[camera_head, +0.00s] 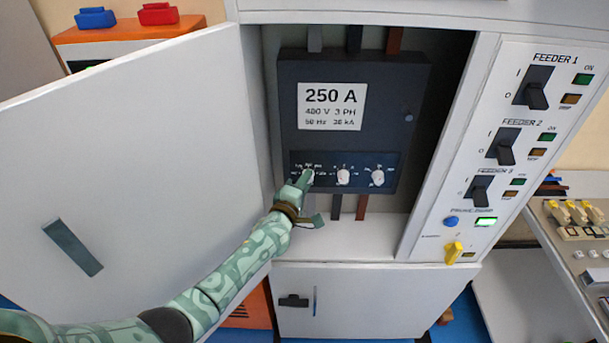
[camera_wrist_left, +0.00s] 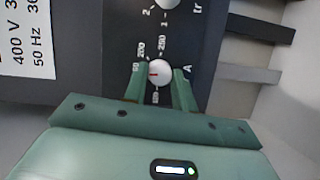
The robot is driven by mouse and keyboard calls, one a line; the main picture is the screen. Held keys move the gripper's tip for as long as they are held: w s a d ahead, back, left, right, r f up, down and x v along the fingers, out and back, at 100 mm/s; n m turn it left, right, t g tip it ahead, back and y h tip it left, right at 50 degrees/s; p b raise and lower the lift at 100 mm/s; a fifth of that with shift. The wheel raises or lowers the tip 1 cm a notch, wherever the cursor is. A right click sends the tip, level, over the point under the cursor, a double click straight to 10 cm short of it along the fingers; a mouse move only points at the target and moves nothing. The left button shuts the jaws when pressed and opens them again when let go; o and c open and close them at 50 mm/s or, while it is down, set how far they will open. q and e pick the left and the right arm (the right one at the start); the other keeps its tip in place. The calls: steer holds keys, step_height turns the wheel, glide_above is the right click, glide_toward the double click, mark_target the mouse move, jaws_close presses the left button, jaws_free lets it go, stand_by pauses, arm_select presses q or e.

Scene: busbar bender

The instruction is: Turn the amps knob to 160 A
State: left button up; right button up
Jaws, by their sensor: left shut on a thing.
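The amps knob (camera_wrist_left: 161,73) is a small round white dial at the left end of the dark breaker's lower strip, the leftmost of three white knobs. My left gripper (camera_wrist_left: 158,88) is shut on it, one green finger on each side. A short red mark on the knob points left in the wrist view, towards a partly hidden label ending in "60". Labels 200 and 250 show above, and an A to the right. In the head view my left gripper (camera_head: 301,182) covers part of this knob. My right gripper is not in view.
The breaker (camera_head: 385,85) sits inside an open cabinet, its white door (camera_head: 140,150) swung wide to the left. Two other knobs (camera_head: 343,177) stand close to the right of my gripper. A feeder switch panel (camera_head: 480,150) stands at right.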

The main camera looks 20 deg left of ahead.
arm_select(q)
steer(key=shift+m+p, duration=0.5)
steer(key=shift+f+g, duration=0.1)
steer(key=shift+g, duration=0.2)
steer(key=shift+s, duration=0.1)
steer(key=o, duration=1)
steer(key=s+a+r+p, duration=0.1)
steer(key=s+p, duration=0.2)
steer(key=s, duration=1.3)
steer(key=shift+a+r, duration=0.15)
steer(key=shift+a, duration=0.15)
